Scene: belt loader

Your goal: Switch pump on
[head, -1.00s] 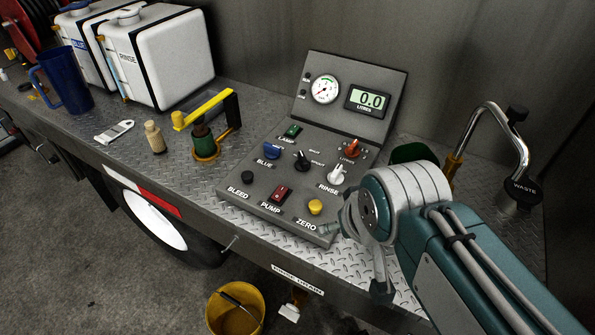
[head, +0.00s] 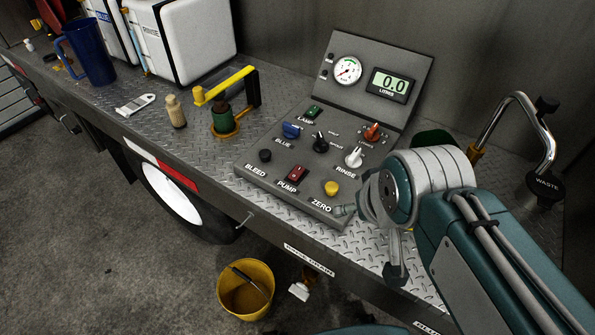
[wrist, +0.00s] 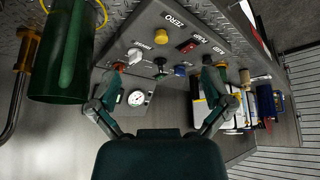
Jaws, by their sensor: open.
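The red PUMP rocker switch (head: 297,174) sits on the front part of the sloped grey control panel (head: 262,180), between the black BLEED knob (head: 265,155) and the yellow ZERO button (head: 331,188). Whether the rocker is pressed on or off is too small to tell. My gripper (head: 370,242) is at the panel's front right corner, right of the ZERO button and apart from the rocker. In the wrist view the open, empty fingers (wrist: 162,68) frame the panel, which appears upside down. The red rocker (wrist: 186,46) shows there beyond them, near the right finger.
A gauge (head: 347,71) and a display (head: 390,85) reading 0.0 stand behind the knobs. The RINSE knob (head: 354,157) is near my wrist. A green cylinder (wrist: 62,65) and WASTE pipe (head: 520,105) are to the right. A yellow-handled valve (head: 225,88) stands left; a bucket (head: 245,290) is below.

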